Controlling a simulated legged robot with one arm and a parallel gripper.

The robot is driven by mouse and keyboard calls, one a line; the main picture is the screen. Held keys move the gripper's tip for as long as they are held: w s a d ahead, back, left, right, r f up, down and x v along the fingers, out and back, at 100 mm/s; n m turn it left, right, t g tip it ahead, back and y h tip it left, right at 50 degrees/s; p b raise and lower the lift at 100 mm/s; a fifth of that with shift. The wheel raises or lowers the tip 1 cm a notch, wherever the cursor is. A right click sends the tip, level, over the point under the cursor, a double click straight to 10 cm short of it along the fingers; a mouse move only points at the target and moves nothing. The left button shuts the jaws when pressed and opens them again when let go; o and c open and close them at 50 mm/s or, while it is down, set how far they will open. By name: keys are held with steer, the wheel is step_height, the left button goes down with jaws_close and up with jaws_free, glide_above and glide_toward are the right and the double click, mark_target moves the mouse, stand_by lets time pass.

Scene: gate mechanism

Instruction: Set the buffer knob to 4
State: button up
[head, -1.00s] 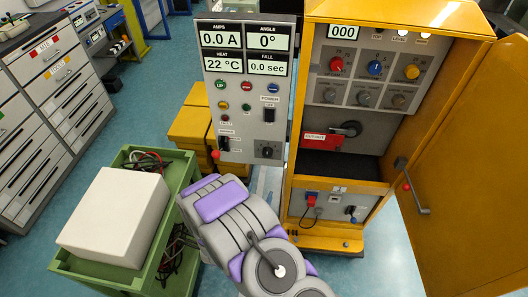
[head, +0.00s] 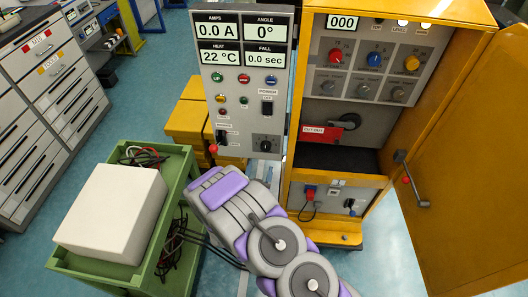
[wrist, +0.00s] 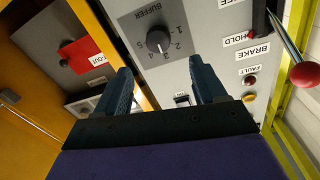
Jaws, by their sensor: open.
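The buffer knob (wrist: 157,41) is a dark round knob on the grey control panel, with the word BUFFER above it and a numbered scale around it in the wrist view. A small light mark shows on its lower part, but I cannot surely tell which number it points to. The knob also shows at the lower right of the panel in the head view (head: 266,142). My gripper (wrist: 164,76) is open and empty, its two fingers apart just below the knob in the picture, not touching it. In the head view my arm hides the gripper.
A lever with a red ball (wrist: 304,74) sticks out from the panel beside the BRAKE and HOLD labels. The yellow cabinet (head: 293,190) stands right of the panel, its door (head: 470,150) open. A green cart (head: 178,180) with a white box (head: 110,212) stands at left.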

mark_target(265, 148)
steer(key=w, duration=0.2)
steer(key=w+b, duration=0.1)
steer(key=w, duration=0.2)
steer(key=w+d, duration=0.1)
steer(key=w, duration=0.2)
steer(key=shift+w+d+b, duration=0.1)
steer(key=shift+w+b, duration=0.15)
steer(key=shift+b, duration=0.1)
steer(key=shift+w, duration=0.7)
steer(key=c, duration=1)
